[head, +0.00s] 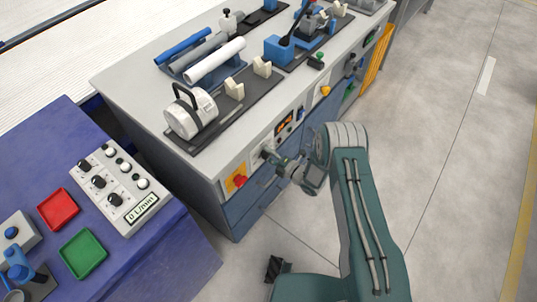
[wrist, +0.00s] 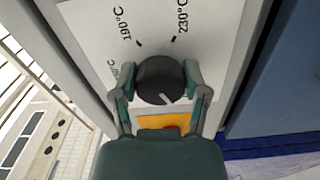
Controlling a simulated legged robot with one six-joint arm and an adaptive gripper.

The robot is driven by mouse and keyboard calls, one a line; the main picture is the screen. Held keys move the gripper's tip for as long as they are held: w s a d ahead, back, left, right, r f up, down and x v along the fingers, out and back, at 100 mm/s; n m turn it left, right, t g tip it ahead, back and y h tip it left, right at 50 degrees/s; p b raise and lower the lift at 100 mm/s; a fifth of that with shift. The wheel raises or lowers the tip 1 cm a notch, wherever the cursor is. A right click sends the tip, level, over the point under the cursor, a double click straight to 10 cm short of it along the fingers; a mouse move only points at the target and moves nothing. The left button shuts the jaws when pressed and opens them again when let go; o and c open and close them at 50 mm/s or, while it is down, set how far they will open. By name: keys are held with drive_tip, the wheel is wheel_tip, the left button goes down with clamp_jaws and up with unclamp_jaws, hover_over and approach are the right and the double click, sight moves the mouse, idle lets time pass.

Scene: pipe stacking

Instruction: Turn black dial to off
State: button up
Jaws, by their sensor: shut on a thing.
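The black dial (wrist: 160,80) is a round knob on a white panel (wrist: 210,18) in the wrist view. A pale pointer mark on the dial faces down and slightly right in that view. The panel shows "190°C" and "230°C" markings above the dial. My gripper (wrist: 161,84) is shut on the dial, with one finger on each side. In the head view my gripper (head: 272,164) is at the front face of the grey bench (head: 225,170), and it hides the dial there.
A red switch on a yellow plate (head: 237,182) is left of my gripper, close below the dial. An orange display (head: 285,123) and a yellow button (head: 325,91) lie further along the bench front. A blue table (head: 185,240) with a white control box (head: 122,190) stands at left. The floor at right is clear.

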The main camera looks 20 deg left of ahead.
drive_tip(key=shift+s+f+n, duration=0.15)
drive_tip(key=shift+f+n, duration=0.1)
drive_tip(key=shift+n, duration=0.25)
drive_tip(key=o, duration=1)
drive_tip(key=shift+o, duration=0.7)
drive_tip(key=shift+a, duration=0.15)
drive_tip(key=shift+r, duration=0.1)
drive_tip(key=shift+d, duration=0.3)
drive_tip(key=v, duration=1.1)
drive_tip(key=shift+d, duration=0.25)
